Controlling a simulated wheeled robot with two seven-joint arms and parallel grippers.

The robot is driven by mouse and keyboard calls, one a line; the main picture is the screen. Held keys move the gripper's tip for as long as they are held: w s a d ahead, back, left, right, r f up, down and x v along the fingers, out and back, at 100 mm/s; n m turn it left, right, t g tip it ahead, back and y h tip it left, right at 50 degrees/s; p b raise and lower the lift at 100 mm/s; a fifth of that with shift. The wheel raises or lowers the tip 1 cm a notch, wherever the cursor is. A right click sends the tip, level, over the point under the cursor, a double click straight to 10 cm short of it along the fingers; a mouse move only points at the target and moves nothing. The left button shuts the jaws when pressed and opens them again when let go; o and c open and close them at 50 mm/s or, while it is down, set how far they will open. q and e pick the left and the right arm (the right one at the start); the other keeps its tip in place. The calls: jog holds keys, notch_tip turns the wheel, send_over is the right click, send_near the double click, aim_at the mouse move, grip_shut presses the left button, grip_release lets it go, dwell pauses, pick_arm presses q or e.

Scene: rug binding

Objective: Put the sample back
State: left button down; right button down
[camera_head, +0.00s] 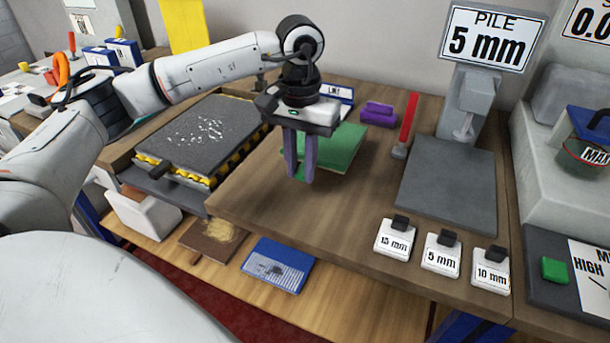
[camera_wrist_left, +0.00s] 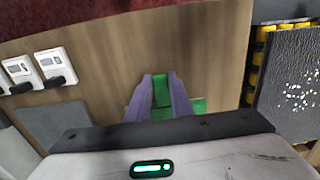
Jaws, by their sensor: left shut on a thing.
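My left gripper (camera_head: 302,172) points down over the wooden table, its two purple-grey fingers shut on a green sample (camera_head: 342,146). In the left wrist view, a green raised part (camera_wrist_left: 161,92) of it sits between the fingertips (camera_wrist_left: 160,85), and flat green (camera_wrist_left: 198,105) shows below. Part of the sample is hidden behind the fingers. I cannot tell whether it touches the table or hangs just above. A grey pad (camera_head: 449,186) lies under a stand whose display (camera_head: 488,38) reads "PILE 5 mm". My right gripper is out of view.
A purple block (camera_head: 378,114) and a red-handled tool (camera_head: 406,128) stand behind. Tagged blocks marked 15 mm (camera_head: 394,240), 5 mm (camera_head: 441,254) and 10 mm (camera_head: 490,270) line the front edge. A dark slab (camera_head: 205,133) with yellow-black edging is left.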

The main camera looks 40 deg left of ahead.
pick_arm(q)
jog(key=shift+w+f, duration=0.1)
jog(key=shift+f, duration=2.1)
jog(key=c, duration=1.6)
grip_release()
jog(key=shift+r, duration=0.1)
jog(key=shift+r, duration=0.1)
notch_tip(320, 180, up, 12)
